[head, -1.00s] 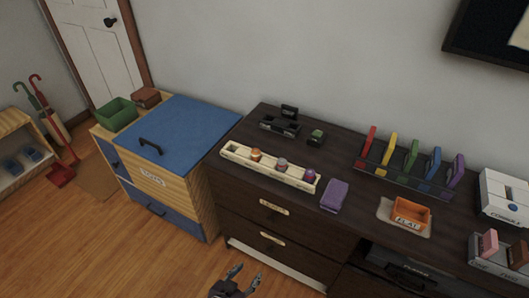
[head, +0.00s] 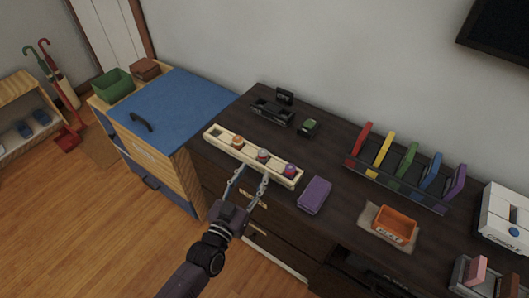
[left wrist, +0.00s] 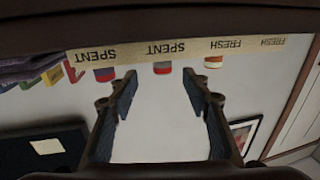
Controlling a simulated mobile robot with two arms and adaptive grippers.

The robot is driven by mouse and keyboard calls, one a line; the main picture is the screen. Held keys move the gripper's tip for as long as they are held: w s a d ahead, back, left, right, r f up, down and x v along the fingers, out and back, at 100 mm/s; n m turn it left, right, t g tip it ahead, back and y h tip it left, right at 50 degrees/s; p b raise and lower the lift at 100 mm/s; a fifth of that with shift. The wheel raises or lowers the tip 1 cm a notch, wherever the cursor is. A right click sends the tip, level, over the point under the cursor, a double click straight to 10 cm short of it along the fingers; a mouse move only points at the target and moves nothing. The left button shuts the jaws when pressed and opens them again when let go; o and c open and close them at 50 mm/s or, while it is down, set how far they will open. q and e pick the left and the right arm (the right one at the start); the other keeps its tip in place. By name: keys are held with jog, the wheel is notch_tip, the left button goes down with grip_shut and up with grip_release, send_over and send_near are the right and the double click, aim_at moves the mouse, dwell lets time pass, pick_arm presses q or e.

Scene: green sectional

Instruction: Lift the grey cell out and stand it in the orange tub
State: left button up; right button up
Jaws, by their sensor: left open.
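The cream cell rack (head: 215,135) lies along the front of the dark dresser top. It holds an orange cell (head: 238,141), the grey cell (head: 263,155) with a reddish band, and a purple-red cell (head: 290,169). The leftmost slot looks empty. My left gripper (head: 252,175) is open and empty just in front of the rack, below the grey cell. In the left wrist view, upside down, the grey cell (left wrist: 162,68) shows between the open fingers (left wrist: 160,80), under a SPENT label. The orange tub (head: 396,222) sits on a beige mat to the right. My right gripper is out of view.
A purple box (head: 314,195) lies between rack and tub. Behind stand a black holder (head: 271,112) and a green item (head: 308,127). A rack of coloured upright pieces (head: 405,170) is behind the tub. A blue-topped cabinet (head: 180,105) is at left.

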aim_at(261, 159)
pick_arm(q)
jog(key=b+x, duration=0.1)
jog(key=x, duration=0.1)
jog(key=shift+w+d+f, duration=0.1)
jog(key=shift+w+f, duration=0.05)
jog(key=shift+w, duration=0.1)
jog(key=b+x, duration=0.2)
jog(key=x, duration=0.3)
jog(key=shift+w+b, duration=0.15)
jog(key=shift+b, duration=0.25)
jog(key=shift+w, duration=0.3)
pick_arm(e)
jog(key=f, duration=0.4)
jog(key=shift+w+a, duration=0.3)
pick_arm(q)
grip_shut()
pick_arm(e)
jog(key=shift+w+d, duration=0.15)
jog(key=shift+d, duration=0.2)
